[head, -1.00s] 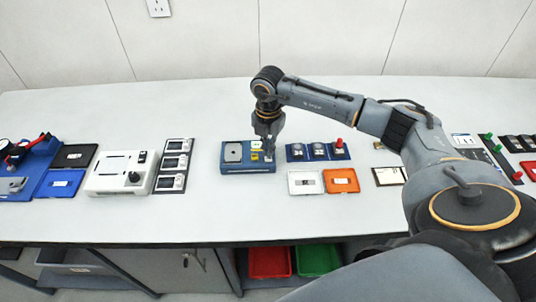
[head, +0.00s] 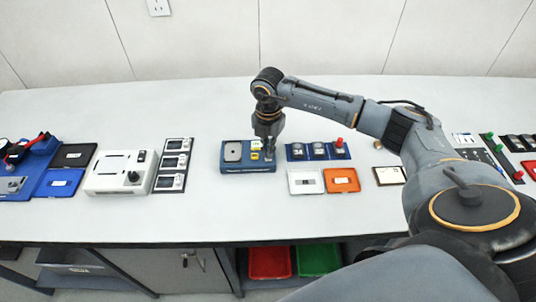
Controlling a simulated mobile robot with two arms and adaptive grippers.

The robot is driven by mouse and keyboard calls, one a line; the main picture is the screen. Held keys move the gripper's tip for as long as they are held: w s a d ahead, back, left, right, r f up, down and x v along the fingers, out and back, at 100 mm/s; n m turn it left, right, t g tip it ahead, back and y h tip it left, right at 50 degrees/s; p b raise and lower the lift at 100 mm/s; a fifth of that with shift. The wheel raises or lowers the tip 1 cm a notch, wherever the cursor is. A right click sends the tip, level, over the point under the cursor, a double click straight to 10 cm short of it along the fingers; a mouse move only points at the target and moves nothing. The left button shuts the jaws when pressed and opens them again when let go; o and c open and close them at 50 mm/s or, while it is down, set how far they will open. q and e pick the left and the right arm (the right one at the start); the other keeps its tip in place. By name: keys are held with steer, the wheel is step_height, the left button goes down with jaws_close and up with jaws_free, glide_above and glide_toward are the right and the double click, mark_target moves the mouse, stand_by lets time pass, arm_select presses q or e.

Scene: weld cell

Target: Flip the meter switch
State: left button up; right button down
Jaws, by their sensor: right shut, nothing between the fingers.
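A blue box, which looks like the meter (head: 248,170), sits on the white bench near the middle of the head view. It has a grey panel (head: 233,151) on its left and a small yellow label (head: 255,145) right of that. My right gripper (head: 269,154) points down at the right part of the box's top, with its fingers shut and empty. The fingertips are at or very near the surface; contact cannot be told. The switch itself is not clear, being small or behind the fingers. My left gripper is out of view.
A blue module row with a red knob (head: 340,142) stands just right of the box. A white tray (head: 305,189) and an orange tray (head: 341,187) lie in front of it. A dark panel (head: 173,165) and a white device (head: 104,186) stand left. The bench front is clear.

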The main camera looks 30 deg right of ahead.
steer(key=shift+s+f+b, duration=0.1)
steer(key=shift+f+b, duration=0.45)
steer(key=shift+f, duration=0.25)
steer(key=shift+r, duration=0.1)
steer(key=shift+r+p, duration=0.8)
steer(key=shift+r, duration=0.05)
steer(key=shift+r+p, duration=1.7)
steer(key=shift+r, duration=0.9)
